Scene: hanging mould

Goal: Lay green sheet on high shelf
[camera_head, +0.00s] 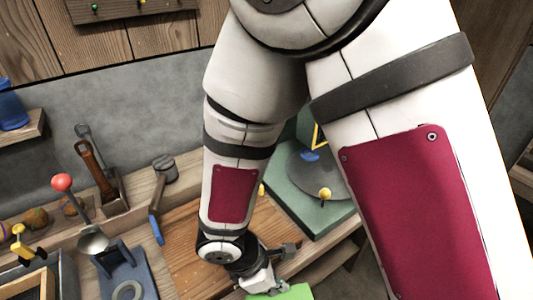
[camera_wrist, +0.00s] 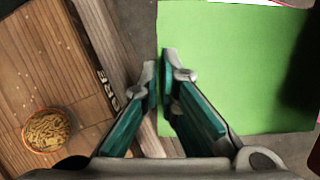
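The green sheet (camera_wrist: 235,70) fills much of the right half of the wrist view, seen face on. A small piece of it (camera_head: 291,292) shows at the bottom of the head view, just beside my gripper (camera_head: 265,281). In the wrist view, my gripper (camera_wrist: 159,72) has its fingertips close together at the sheet's left edge. One finger overlaps the green and the other lies just left of it. I cannot tell whether the sheet is pinched between them. A high shelf cannot be made out for certain.
A small bowl of yellowish bits (camera_wrist: 46,130) stands on the wooden surface (camera_wrist: 60,60) at left in the wrist view. In the head view, a red-knobbed lever (camera_head: 62,183), a blue-handled hammer (camera_head: 158,200) and a green board (camera_head: 298,190) crowd the bench. A blue cup (camera_head: 12,108) stands on a small ledge.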

